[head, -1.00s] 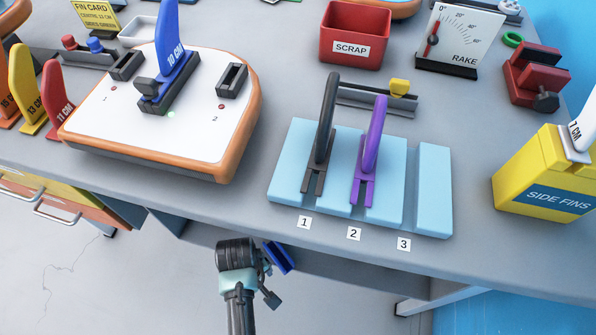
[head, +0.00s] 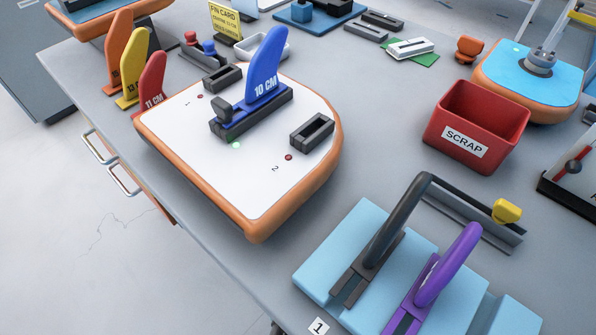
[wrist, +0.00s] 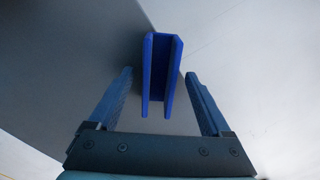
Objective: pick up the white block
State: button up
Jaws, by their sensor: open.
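The white block (head: 408,47) has a dark slot in its top and lies on a green mat (head: 426,60) at the back of the bench in the head view. My gripper (wrist: 160,95) shows only in the wrist view, its two dark blue fingers spread apart. A bright blue U-shaped channel (wrist: 150,78) appears between the fingers, with a visible gap on each side; how it is supported cannot be told. The wrist view does not show the white block.
Dark slotted blocks (head: 382,20) lie beside the white block. A red scrap bin (head: 490,105), a blue-topped board (head: 505,75) and an orange piece (head: 469,48) stand to its right and front. The white board (head: 190,130) with a blue fin (head: 268,70) fills the near left.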

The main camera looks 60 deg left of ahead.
jog(key=shift+f, duration=0.4)
grip_shut()
jog(key=shift+r, duration=0.1)
